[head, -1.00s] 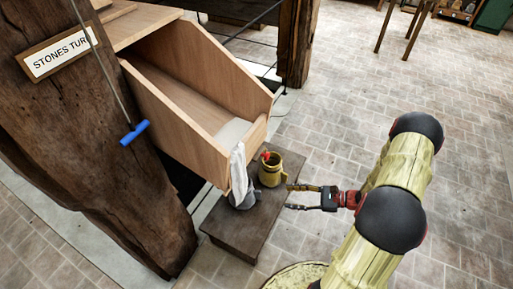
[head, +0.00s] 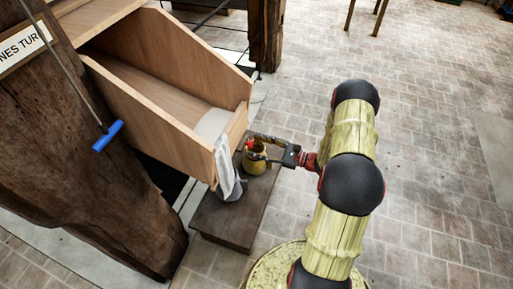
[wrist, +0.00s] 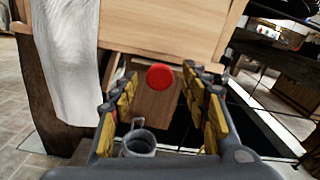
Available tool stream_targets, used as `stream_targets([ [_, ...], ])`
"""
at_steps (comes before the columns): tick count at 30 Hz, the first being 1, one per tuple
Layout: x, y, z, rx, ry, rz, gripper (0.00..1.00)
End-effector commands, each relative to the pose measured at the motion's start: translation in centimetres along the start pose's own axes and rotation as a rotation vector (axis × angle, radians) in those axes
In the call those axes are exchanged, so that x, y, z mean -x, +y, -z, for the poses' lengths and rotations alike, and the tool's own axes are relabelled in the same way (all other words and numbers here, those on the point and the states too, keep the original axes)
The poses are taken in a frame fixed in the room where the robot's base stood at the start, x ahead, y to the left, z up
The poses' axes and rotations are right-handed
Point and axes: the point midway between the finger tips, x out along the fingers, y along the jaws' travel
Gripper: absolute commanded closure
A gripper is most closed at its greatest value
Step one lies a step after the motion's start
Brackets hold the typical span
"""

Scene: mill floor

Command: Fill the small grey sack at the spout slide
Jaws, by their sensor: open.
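The spout is a wooden trough (head: 150,117) with a pale patch on its floor near the lower end. A light grey cloth sack (head: 226,172) hangs at its lip; it shows pale at the left in the wrist view (wrist: 68,60). A round red knob (wrist: 159,76) shows before the spout's front board in the wrist view. My gripper (head: 252,143) is open at the spout's front. In the wrist view its yellow-padded fingers stand either side of the knob, with gaps and no visible contact.
A grey mug-like vessel (wrist: 138,146) shows low in the wrist view. A blue pull handle (head: 108,136) hangs by a timber post (head: 75,170). The paved floor to the right is clear.

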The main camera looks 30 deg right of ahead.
Motion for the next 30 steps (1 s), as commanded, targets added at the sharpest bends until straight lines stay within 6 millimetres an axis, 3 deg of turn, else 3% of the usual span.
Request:
stream_targets([
  [11, -0.62, 0.01, -0.04, -0.001, 0.000, 0.000, 0.55],
  [30, -0.60, 0.03, -0.02, -0.001, 0.000, 0.000, 0.91],
])
